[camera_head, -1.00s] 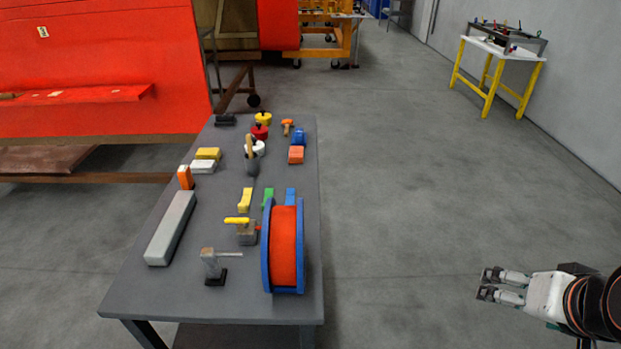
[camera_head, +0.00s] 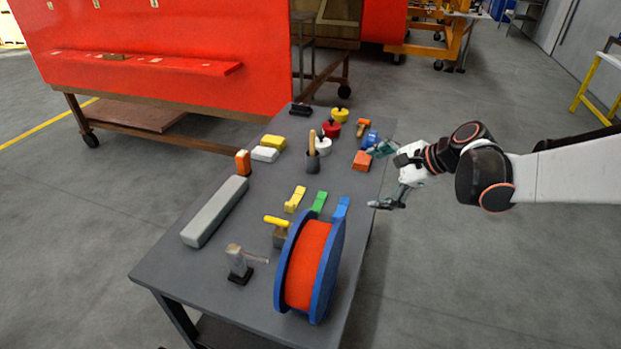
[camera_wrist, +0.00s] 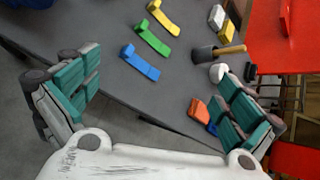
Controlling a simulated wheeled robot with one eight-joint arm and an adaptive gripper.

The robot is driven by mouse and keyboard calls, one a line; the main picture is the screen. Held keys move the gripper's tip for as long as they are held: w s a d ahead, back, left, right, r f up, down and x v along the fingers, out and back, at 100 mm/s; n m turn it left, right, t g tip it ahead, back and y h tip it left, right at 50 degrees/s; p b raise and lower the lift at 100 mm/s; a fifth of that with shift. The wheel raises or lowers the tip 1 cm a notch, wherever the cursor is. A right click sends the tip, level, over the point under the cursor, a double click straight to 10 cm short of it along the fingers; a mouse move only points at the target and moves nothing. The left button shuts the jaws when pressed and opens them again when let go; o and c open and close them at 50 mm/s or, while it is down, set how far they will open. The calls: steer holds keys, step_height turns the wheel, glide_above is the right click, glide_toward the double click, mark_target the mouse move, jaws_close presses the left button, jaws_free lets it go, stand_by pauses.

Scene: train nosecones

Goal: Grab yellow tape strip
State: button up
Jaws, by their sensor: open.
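The yellow tape strip (camera_head: 295,199) lies on the grey table, left of a green strip (camera_head: 319,203) and a blue strip (camera_head: 341,208). In the wrist view the yellow strip (camera_wrist: 163,17) is at the top centre, beyond the green strip (camera_wrist: 152,37) and the blue strip (camera_wrist: 140,62). My gripper (camera_head: 376,178) is at the table's right edge, to the right of the strips and apart from them. In the wrist view my gripper (camera_wrist: 150,98) is wide open with nothing between its fingers.
A large blue reel with orange winding (camera_head: 308,265) stands at the table's front right. A holder with a wooden handle (camera_head: 312,161), an orange block (camera_head: 362,161) and several coloured pots stand behind the strips. A long grey block (camera_head: 215,211) lies on the left.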

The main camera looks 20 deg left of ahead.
steer(key=w+a+f+m+g+y, duration=0.1)
steer(key=w+a+f+m+y, duration=0.15)
steer(key=w+a+f, duration=0.3)
steer(key=m+g+y, duration=0.1)
steer(key=m+y, duration=0.1)
steer(key=m, duration=0.1)
glide_toward(301, 203)
steer(key=a, duration=0.1)
steer(key=a+b, duration=0.2)
steer(key=shift+w+a+r, duration=0.15)
steer(key=shift+w+r, duration=0.05)
steer(key=shift+r, duration=0.1)
steer(key=shift+r+b+x, duration=0.2)
steer(key=shift+b+x, duration=0.45)
steer(key=shift+x, duration=0.9)
steer(key=shift+r+b+x, duration=0.25)
steer(key=shift+b+x, duration=0.4)
steer(key=shift+x, duration=0.95)
steer(key=c, duration=2.4)
